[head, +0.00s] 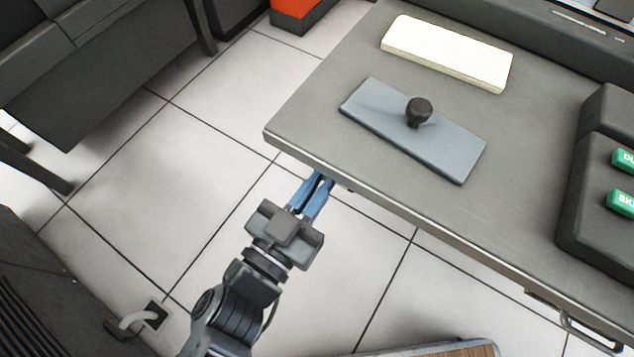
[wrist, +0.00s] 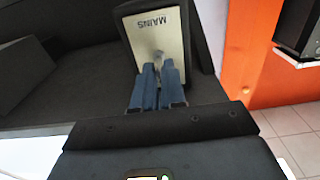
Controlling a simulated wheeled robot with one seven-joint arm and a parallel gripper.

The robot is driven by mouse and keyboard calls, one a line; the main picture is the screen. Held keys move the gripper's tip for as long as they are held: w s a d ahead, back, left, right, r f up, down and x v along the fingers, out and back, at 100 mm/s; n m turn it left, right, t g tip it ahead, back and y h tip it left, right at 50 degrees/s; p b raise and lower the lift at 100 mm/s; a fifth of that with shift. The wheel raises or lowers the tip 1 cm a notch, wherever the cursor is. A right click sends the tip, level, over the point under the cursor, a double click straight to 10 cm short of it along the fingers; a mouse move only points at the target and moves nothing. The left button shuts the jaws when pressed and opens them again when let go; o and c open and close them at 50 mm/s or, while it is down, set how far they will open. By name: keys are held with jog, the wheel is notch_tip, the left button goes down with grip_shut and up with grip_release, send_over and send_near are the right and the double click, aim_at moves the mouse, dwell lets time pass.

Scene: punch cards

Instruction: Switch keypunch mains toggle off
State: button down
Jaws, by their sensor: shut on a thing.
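The mains plate (wrist: 175,35) is a pale panel in a dark surround, lettered MAINS, which appears upside down in the wrist view. The small metal toggle (wrist: 158,54) stands out from the plate, partly hidden by my fingers. My gripper (wrist: 159,68) has its blue fingers shut on the toggle. In the head view my gripper (head: 324,178) reaches in at the desk's front edge, near the left corner; the plate and toggle are not visible there. I cannot tell which way the toggle is tilted.
The grey desk (head: 305,115) overhangs my fingertips. On it lie a blue-grey plate with a black knob (head: 455,158), a cream card stack (head: 445,52) and a dark keyboard unit (head: 590,225). Tiled floor (head: 150,210) is open to the left. A handle (head: 590,335) juts out lower right.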

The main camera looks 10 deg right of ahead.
jog(key=f+t+h+b, duration=0.1)
jog(key=t+b, duration=0.1)
jog(key=b, duration=0.2)
jog(key=f+t+h+b, duration=0.1)
jog(key=t+h+b, duration=0.1)
jog(key=b, duration=0.2)
jog(key=f+t+h+b, duration=0.1)
jog(key=t+h+b, duration=0.1)
jog(key=b, duration=0.2)
jog(key=shift+w+d+f+t, duration=0.2)
jog(key=shift+w+f+t, duration=0.05)
jog(key=shift+f+t, duration=0.05)
jog(key=shift+b, duration=0.35)
jog(key=shift+r, duration=0.1)
jog(key=c, duration=1.2)
grip_release()
jog(key=v, duration=0.7)
jog(key=shift+f, duration=0.45)
